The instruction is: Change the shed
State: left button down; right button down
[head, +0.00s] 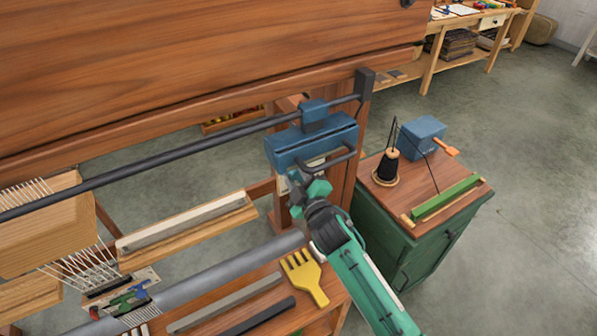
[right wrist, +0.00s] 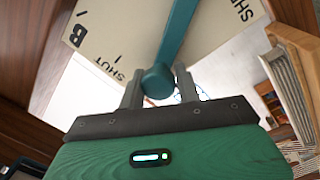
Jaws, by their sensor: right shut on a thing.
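My right gripper (head: 298,183) is at the right end of the wooden loom, just below a blue housing (head: 312,145) with a dark handle. In the right wrist view its two grey fingers (right wrist: 160,84) are shut on the round knob of a teal lever (right wrist: 180,28). The lever runs up across a cream plate (right wrist: 112,28) marked "B" and "SHUT", with another "SHUT" partly cropped at top right. The lever lies between the two "SHUT" marks; its far end is out of frame. White warp threads (head: 88,262) show at the left. My left gripper is not in view.
A yellow comb (head: 305,277) and flat bars lie on the loom's front board. A dark rail (head: 190,147) crosses above. At right, a green cabinet (head: 440,243) holds a black yarn cone (head: 386,166), a blue box (head: 422,133) and a green bar (head: 445,198). Floor beyond is clear.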

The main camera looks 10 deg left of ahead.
dwell(0.3)
jog(key=c, duration=1.1)
grip_release()
jog(key=shift+o, duration=0.2)
jog(key=shift+s+f, duration=0.1)
jog(key=shift+s+d+f, duration=0.1)
jog(key=shift+s+d, duration=0.05)
jog(key=shift+s, duration=0.05)
jog(key=b+v, duration=0.3)
jog(key=v, duration=1)
jog(key=shift+d, duration=0.15)
